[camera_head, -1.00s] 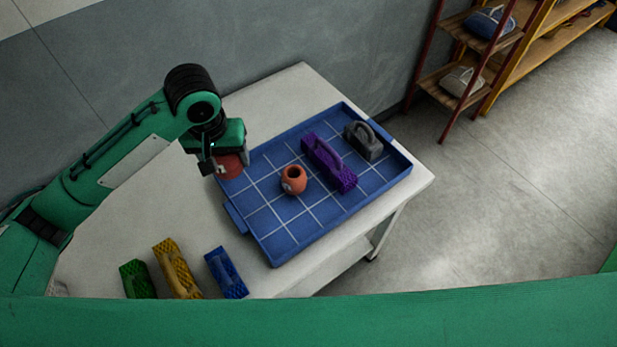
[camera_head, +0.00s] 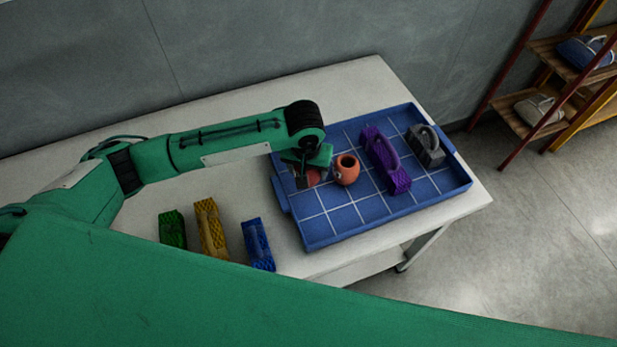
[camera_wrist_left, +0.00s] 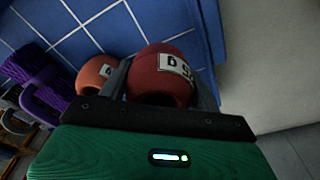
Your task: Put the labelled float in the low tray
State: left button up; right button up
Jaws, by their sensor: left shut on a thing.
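A dark red float (camera_wrist_left: 158,82) with a white label is between the fingers of my left gripper (camera_head: 309,180), which is shut on it. The red float also shows partly in the head view (camera_head: 314,176). They are over the left part of the low blue tray (camera_head: 343,217), which has a white grid. I cannot tell whether the float touches the tray floor. An orange float (camera_head: 347,171) with a hole on top stands in the tray just right of the gripper; its label shows in the wrist view (camera_wrist_left: 97,73). My right gripper is not in view.
A purple net piece (camera_head: 384,160) and a grey weight with a handle (camera_head: 426,145) are in the tray's right part. Green (camera_head: 172,229), yellow (camera_head: 210,228) and blue (camera_head: 257,244) pieces lie on the white table (camera_head: 190,120). The tray's front cells are clear.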

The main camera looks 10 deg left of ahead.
pick_arm(q)
jog(key=shift+f, duration=2.65)
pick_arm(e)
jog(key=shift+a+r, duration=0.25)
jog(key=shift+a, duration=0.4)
pick_arm(q)
jog(key=shift+f, duration=0.1)
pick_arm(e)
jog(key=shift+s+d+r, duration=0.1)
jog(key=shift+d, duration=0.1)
pick_arm(q)
jog(key=o, duration=1)
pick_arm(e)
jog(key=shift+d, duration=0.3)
pick_arm(q)
jog(key=shift+r, duration=0.2)
jog(key=r, duration=0.4)
jog(key=s+r, duration=0.1)
jog(key=r, duration=0.6)
jog(key=shift+s+r, duration=0.2)
jog(key=shift+r, duration=0.2)
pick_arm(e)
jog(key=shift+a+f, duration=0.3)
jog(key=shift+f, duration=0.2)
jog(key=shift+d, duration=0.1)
